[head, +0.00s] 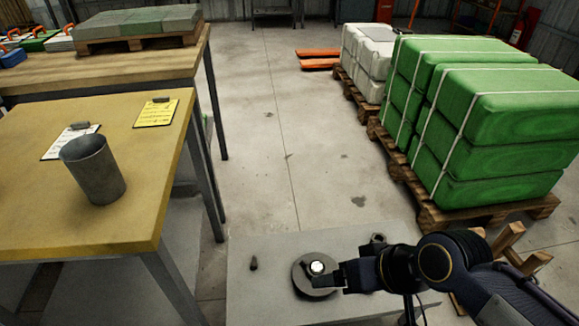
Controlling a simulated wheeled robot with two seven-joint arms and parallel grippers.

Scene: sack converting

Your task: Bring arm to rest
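My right arm comes in from the lower right. Its dark gripper (328,280) is over the grey table (258,300), at the right side of a dark round disc (302,284) with a shiny light knob (317,267) at its middle. The fingertips overlap the disc in the picture. I cannot tell whether they touch it, or whether the fingers are open or shut. My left gripper is not in view.
A small dark peg-like piece (254,263) stands left of the disc. A yellow-topped table (60,230) at left holds a metal cup (93,170) and clipboards (156,112). Green sacks (500,105) are stacked on pallets at right. The floor between is clear.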

